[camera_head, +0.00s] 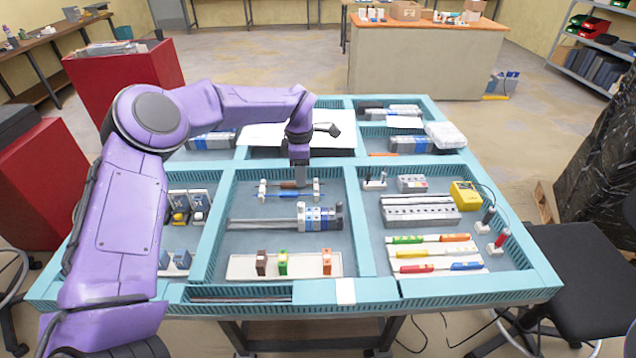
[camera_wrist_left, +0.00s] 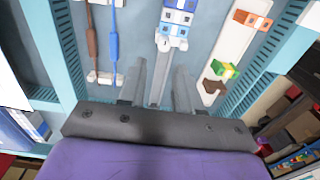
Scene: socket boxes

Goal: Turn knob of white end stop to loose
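The white end stop (camera_head: 301,214) sits on a metal rail (camera_head: 262,222) in the middle compartment, at the left end of a row of grey and blue terminal blocks (camera_head: 320,218). In the left wrist view, a white piece (camera_wrist_left: 165,43) shows at the end of the blue blocks (camera_wrist_left: 177,12); its knob is too small to read. My left gripper (camera_head: 301,181) is above the middle compartment, over the brown and blue wires, and points down. In the left wrist view my left gripper (camera_wrist_left: 159,82) has its fingers apart, with the rail showing between them. My right gripper is out of view.
Brown and blue wires with white holders (camera_head: 262,190) lie behind the rail. A white tray (camera_head: 242,266) with brown, green and orange pieces lies in front. The teal table's dividers (camera_head: 361,235) border the compartment. Screwdrivers (camera_head: 432,267) and a yellow device (camera_head: 466,196) are to the right.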

